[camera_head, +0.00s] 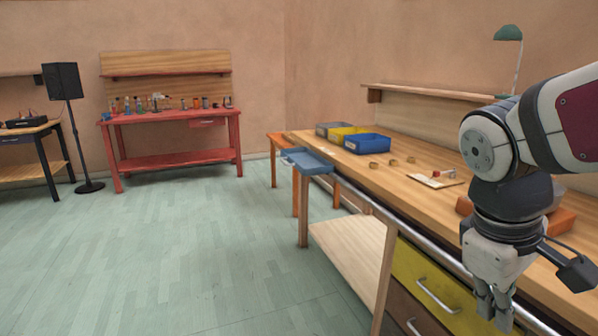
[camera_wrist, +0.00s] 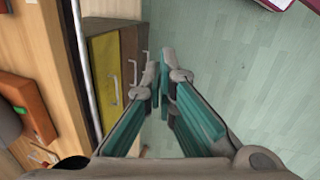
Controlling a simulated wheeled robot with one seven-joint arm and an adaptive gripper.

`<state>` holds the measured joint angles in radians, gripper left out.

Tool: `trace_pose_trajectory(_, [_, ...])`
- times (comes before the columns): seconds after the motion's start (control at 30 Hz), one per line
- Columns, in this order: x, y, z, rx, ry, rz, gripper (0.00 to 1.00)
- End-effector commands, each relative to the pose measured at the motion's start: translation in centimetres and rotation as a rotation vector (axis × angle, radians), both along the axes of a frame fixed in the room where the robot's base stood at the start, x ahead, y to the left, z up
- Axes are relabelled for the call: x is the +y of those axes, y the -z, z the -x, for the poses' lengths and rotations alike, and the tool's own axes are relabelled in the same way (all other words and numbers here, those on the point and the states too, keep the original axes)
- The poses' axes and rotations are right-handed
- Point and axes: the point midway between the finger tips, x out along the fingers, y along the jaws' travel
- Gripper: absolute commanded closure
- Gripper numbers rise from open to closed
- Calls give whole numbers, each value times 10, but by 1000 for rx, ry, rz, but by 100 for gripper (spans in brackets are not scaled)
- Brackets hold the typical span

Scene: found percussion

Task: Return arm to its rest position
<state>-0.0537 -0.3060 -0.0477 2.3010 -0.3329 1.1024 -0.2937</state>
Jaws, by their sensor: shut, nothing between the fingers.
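My gripper (camera_head: 494,312) hangs pointing down at the right of the head view, in front of the wooden workbench's (camera_head: 405,185) front edge. It is shut and empty. In the wrist view, the teal-padded fingers of my gripper (camera_wrist: 160,68) come together over the green floor, beside the bench drawers. My arm is bent, with its upper part reaching in from the right edge of the head view and hiding part of the bench top.
A yellow drawer (camera_head: 432,287) and a metal rail run along the bench front by my gripper. Bins, including a blue bin (camera_head: 367,144), stand on the bench. The green floor (camera_head: 190,240) to the left is clear.

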Motion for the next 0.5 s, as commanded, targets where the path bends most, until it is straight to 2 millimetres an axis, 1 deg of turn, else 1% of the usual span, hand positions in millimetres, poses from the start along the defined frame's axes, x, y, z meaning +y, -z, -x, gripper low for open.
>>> trace_pose_trajectory(0.03, [6,-3,21,-23,54,-36,100])
trace_pose_trajectory(0.1, [16,-3,45,-44,130,-86,100])
trace_pose_trajectory(0.2, [28,-1,74,-65,220,-148,100])
trace_pose_trajectory(0.3, [39,3,97,-80,291,-199,100])
trace_pose_trajectory(0.5, [57,11,132,-99,403,-282,100])
